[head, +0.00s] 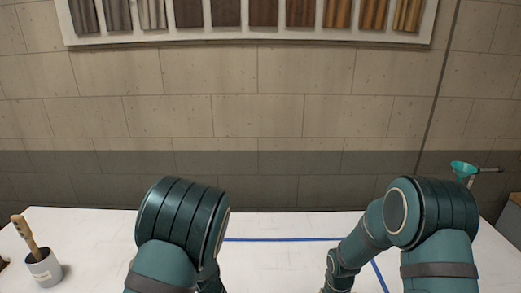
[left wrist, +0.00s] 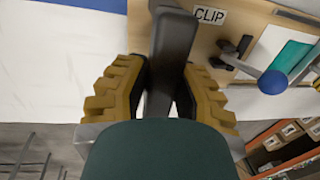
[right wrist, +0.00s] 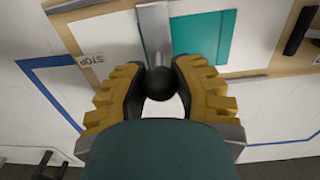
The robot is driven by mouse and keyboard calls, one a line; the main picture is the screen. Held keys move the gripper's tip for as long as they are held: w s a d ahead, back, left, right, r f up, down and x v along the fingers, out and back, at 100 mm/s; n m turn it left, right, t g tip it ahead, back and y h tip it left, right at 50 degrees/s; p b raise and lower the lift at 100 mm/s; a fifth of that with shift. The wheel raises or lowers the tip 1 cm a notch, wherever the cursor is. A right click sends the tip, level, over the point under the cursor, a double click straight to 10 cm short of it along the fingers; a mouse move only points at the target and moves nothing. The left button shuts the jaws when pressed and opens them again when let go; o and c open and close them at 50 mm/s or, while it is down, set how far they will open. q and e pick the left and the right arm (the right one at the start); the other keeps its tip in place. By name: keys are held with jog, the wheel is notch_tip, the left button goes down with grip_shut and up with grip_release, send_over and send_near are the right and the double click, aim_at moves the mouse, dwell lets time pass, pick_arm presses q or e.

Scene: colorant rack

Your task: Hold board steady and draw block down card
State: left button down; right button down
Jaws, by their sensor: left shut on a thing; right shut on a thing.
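In the left wrist view my left gripper (left wrist: 165,95) has its yellow pads shut on a dark grey handle (left wrist: 174,45) at the edge of the tan board (left wrist: 215,75). A CLIP label (left wrist: 208,15) lies beside it. Part of the teal card (left wrist: 291,57) shows to the right. In the right wrist view my right gripper (right wrist: 160,88) is shut on a round black knob (right wrist: 160,83). A grey metal bar, seemingly the block (right wrist: 154,28), extends from the knob beside the teal card (right wrist: 207,40).
Blue tape (head: 285,240) marks the white table (head: 260,222). A pot with a brush (head: 42,268) is at left; a teal funnel (head: 463,168) is at right. Wood samples (head: 250,14) hang on the wall.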

pick_arm(q)
jog(key=shift+a, duration=0.1)
pick_arm(e)
jog(key=shift+d, duration=0.2)
jog(key=shift+w+d, duration=0.1)
jog(key=shift+d, duration=0.95)
jog(key=shift+w+d, duration=0.1)
jog(key=shift+d, duration=0.9)
jog(key=shift+d, duration=0.25)
jog(key=c, duration=0.7)
grip_release()
jog(key=shift+a, duration=0.1)
